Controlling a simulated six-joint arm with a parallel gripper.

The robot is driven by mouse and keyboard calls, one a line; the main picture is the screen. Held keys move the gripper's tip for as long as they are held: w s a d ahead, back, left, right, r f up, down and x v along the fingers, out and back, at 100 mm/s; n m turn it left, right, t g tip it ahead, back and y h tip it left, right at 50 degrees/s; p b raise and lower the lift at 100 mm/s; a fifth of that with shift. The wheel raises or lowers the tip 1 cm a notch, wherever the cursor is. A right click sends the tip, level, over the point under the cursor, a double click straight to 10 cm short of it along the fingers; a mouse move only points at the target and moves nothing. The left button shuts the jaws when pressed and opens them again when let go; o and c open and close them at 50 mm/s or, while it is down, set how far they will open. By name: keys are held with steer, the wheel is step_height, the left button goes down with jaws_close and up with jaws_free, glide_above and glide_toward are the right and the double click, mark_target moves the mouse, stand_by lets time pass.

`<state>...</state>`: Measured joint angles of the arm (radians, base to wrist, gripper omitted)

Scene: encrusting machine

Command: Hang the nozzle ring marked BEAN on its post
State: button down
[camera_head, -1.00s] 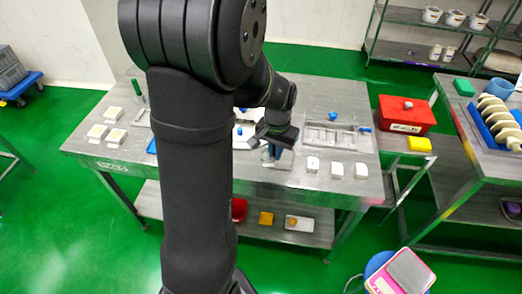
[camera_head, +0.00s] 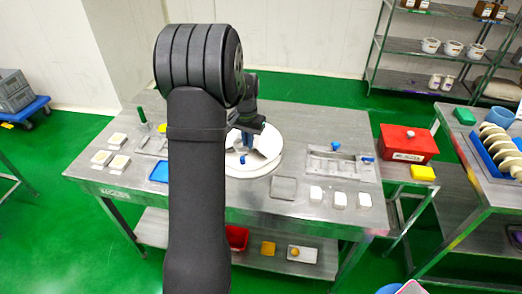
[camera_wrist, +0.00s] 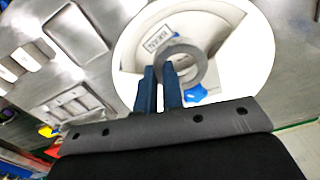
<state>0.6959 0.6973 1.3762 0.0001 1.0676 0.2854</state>
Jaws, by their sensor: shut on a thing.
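My gripper (camera_wrist: 166,88) is shut on a grey nozzle ring (camera_wrist: 183,65) by its rim. No marking is readable on the ring. The ring is over a white round base (camera_wrist: 255,75). A pale label (camera_wrist: 167,38) with dark lettering lies beside the ring on the grey part of the base; its word is too small to read surely. A blue piece (camera_wrist: 196,94) shows just right of the fingers. In the head view my gripper (camera_head: 247,130) is above the round base (camera_head: 262,168). The ring is not clear there, and I cannot make out a post.
A flat grey square plate (camera_head: 283,188) lies in front of the base. Several white blocks (camera_head: 340,200) stand to its right, near the table's front edge. A metal tray (camera_head: 340,165) is behind them. A red box (camera_head: 407,143) stands at the right.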

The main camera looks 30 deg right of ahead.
steer(key=shift+w+f, duration=0.1)
steer(key=shift+f, duration=1.9)
steer(key=shift+f, duration=2.05)
steer(key=c, duration=1.5)
jaws_free()
steer(key=shift+w+a, duration=0.1)
steer(key=shift+c, duration=0.5)
steer(key=shift+r, duration=0.15)
